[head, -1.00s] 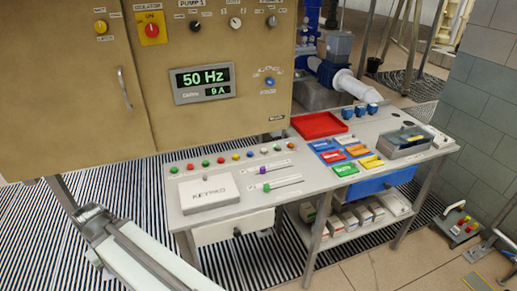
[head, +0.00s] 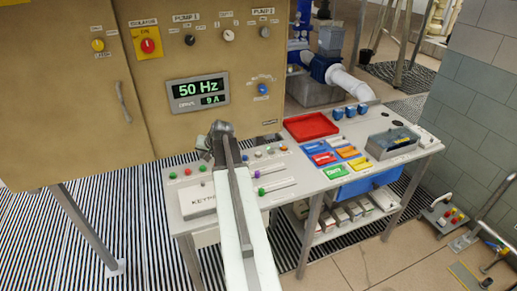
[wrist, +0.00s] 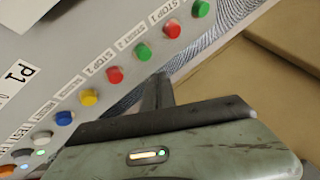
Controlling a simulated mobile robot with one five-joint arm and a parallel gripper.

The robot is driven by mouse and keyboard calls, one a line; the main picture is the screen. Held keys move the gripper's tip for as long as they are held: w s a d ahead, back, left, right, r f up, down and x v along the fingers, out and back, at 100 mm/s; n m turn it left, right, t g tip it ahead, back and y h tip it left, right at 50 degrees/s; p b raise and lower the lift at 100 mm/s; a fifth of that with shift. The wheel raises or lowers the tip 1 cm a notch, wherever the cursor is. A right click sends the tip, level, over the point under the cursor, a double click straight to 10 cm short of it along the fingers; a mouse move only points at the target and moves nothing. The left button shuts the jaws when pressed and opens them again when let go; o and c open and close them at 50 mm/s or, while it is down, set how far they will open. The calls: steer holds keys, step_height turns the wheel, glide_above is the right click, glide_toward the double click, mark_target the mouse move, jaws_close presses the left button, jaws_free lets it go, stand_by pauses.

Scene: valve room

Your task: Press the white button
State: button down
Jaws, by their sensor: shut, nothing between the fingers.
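The white button (head: 258,154) sits in the row of coloured buttons along the back of the grey desk, just right of my arm in the head view. In the wrist view the white button (wrist: 42,138) is at the lower left, looking grey-white beside the blue button (wrist: 65,117). My gripper (wrist: 159,82) is shut and empty. Its narrow fingers show beyond the dark edge of the gripper body, apart from the white button and closer to the green and red ones. In the head view my arm end covers part of the row, and the fingertips are not clear.
A yellow button (wrist: 90,97) and several red and green ones continue the row. The beige cabinet (head: 70,100) stands behind the desk. The keypad box (head: 199,200), two sliders, a red tray (head: 311,126) and coloured blocks are on the desk.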

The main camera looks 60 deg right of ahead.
mark_target(259, 154)
steer(key=s+d+r+m+h+p, duration=0.1)
steer(key=s+d+r+m, duration=0.1)
steer(key=s+d, duration=0.5)
steer(key=s+d+r+m+h+p, duration=0.1)
steer(key=s+d+r+m+h, duration=0.1)
steer(key=s+d, duration=0.6)
steer(key=d+r, duration=0.1)
steer(key=d, duration=0.4)
steer(key=shift+s+d+r+p, duration=0.15)
steer(key=shift+r+p, duration=0.2)
steer(key=shift+p, duration=0.05)
step_height(259, 154, down, 9)
steer(key=b, duration=0.9)
steer(key=shift+r, duration=0.1)
steer(key=shift+f+b, duration=0.3)
steer(key=shift+f, duration=0.1)
